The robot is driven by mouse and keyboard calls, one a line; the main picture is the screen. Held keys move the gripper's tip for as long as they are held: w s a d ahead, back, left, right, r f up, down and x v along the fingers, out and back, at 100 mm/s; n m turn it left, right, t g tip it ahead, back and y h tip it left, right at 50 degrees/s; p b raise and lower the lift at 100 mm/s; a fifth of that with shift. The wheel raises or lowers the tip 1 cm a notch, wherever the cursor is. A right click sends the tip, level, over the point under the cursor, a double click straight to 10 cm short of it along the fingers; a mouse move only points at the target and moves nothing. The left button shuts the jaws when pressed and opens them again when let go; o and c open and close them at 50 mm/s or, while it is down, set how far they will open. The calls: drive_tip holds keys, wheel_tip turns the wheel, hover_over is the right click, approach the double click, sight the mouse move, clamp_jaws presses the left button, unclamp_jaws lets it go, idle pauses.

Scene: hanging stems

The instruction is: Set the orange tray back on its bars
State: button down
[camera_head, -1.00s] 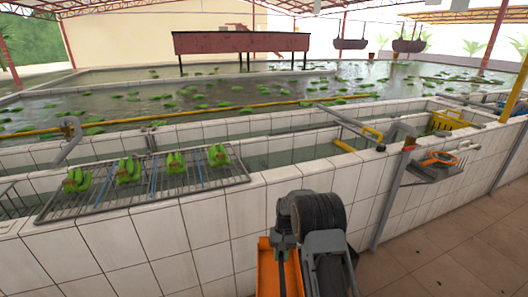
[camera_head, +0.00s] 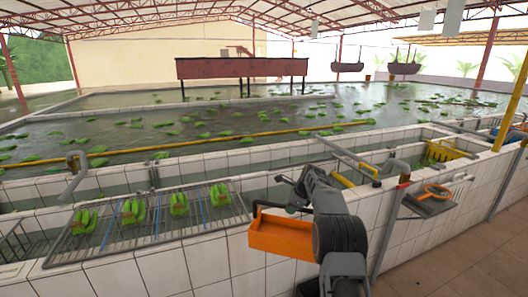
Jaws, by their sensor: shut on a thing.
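The orange tray (camera_head: 281,241) hangs at the end of my arm, in front of and just above the white tiled wall, right of the wire rack. My gripper (camera_head: 290,207) is shut on the tray at its right, upper side; the fingertips are small and partly hidden by my wrist. The tray looks roughly level. The bars could be those of the wire rack (camera_head: 152,240) on the tank at left, but I cannot tell. Several green banana clusters (camera_head: 132,212) sit in a row on that rack.
White tiled walls (camera_head: 225,268) edge the water tanks. Right of my arm stand a grey pipe post (camera_head: 390,228), a shelf with an orange ring (camera_head: 432,190) and a yellow crate (camera_head: 447,150). A curved pipe (camera_head: 76,172) rises at left. The floor at right is clear.

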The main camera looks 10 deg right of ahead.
drive_tip(key=shift+w+d+r+m+t+h, duration=0.2)
drive_tip(key=shift+r+m+h, duration=0.45)
drive_tip(key=shift+m, duration=1)
drive_tip(key=shift+w+r+m+t+h, duration=0.2)
drive_tip(key=shift+w+r+m+h, duration=0.35)
drive_tip(key=shift+m, duration=1.05)
drive_tip(key=shift+w+d+r+m+t+h, duration=0.15)
drive_tip(key=shift+r+m+h, duration=0.55)
drive_tip(key=shift+m, duration=0.95)
drive_tip(key=shift+m, duration=0.3)
